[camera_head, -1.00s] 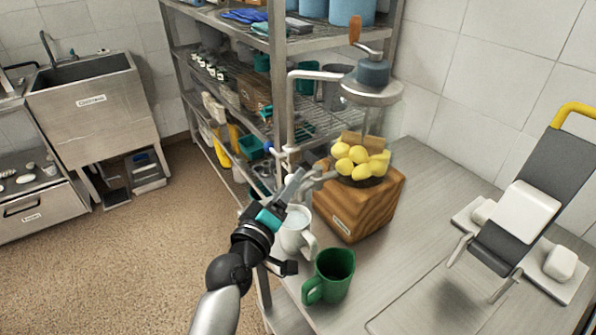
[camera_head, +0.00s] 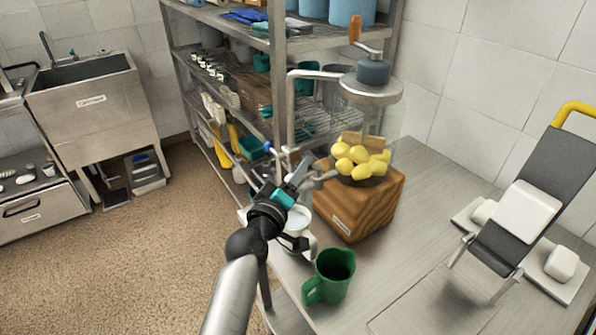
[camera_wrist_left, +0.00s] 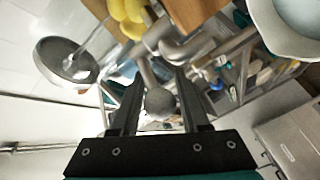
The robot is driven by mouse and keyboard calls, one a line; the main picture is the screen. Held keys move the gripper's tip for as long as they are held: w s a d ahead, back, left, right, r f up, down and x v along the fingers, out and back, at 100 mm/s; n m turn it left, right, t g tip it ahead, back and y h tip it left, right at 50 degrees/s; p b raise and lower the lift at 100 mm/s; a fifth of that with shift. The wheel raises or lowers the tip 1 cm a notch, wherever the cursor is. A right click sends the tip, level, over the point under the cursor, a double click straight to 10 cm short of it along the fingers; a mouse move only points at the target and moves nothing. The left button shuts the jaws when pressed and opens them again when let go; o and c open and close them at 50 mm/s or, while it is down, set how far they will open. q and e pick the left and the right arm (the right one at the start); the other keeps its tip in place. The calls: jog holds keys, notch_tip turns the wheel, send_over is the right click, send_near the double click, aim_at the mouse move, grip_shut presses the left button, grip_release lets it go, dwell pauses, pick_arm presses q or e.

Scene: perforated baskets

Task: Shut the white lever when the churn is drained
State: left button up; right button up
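The churn is a wooden block (camera_head: 362,205) with a crank on top and yellow lumps (camera_head: 358,160) at its bowl. My left gripper (camera_head: 303,170) is at its left side, by the metal outlet. In the wrist view, a pale grey rounded lever knob (camera_wrist_left: 160,102) lies between the spread fingers of my left gripper (camera_wrist_left: 158,85). I cannot tell whether they touch it. A white jug (camera_head: 304,240) stands below the gripper, partly hidden by it; its pale rim shows in the wrist view (camera_wrist_left: 288,35). Flow from the outlet cannot be made out. My right gripper is out of view.
A green jug (camera_head: 330,275) stands on the metal table (camera_head: 415,240) near its front edge. A grey and white slanted stand (camera_head: 515,215) is at the right. A wire shelf rack (camera_head: 280,100) is close behind the gripper. The table between churn and stand is clear.

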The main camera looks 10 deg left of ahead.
pick_arm(q)
grip_shut()
dwell(1.0)
